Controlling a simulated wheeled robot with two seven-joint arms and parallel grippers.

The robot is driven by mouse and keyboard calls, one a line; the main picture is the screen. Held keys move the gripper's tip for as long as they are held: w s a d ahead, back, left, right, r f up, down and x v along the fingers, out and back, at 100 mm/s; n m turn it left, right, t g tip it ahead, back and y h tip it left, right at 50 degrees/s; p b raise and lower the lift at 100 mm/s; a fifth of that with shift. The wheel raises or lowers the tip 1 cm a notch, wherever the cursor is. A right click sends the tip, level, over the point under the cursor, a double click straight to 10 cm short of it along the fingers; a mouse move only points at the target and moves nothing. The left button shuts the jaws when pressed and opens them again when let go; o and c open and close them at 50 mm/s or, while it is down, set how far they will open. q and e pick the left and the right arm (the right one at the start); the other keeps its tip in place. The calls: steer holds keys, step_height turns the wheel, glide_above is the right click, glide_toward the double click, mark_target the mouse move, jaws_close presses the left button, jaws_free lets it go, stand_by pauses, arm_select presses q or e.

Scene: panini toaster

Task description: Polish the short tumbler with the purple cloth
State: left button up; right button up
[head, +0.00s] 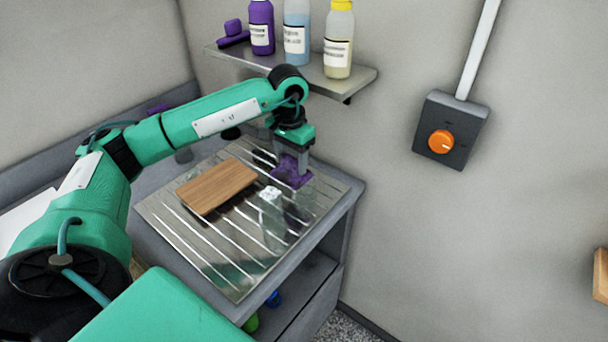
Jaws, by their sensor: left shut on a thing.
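My left gripper (291,157) points down over the right part of the ribbed metal drainboard (205,245). It is shut on the purple cloth (287,177), which hangs bunched below the fingers. Clear glassware (270,212) stands on the drainboard just below and in front of the cloth. A second clear shape shows faintly to its right, close under the gripper. The glass is too see-through to tell which piece is the short tumbler, or whether the cloth touches it. My right gripper is out of view.
A wooden board (217,186) lies on the drainboard left of the gripper. A wall shelf (356,81) above holds a purple bottle (262,27), a blue bottle (296,32) and a yellow-capped bottle (339,40). A grey box with an orange knob (441,141) is on the right wall.

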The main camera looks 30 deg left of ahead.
arm_select(q)
steer(key=shift+d, duration=0.15)
steer(key=shift+s+d, duration=0.15)
steer(key=shift+d, duration=1.55)
steer(key=shift+r, duration=0.1)
steer(key=shift+r, duration=0.65)
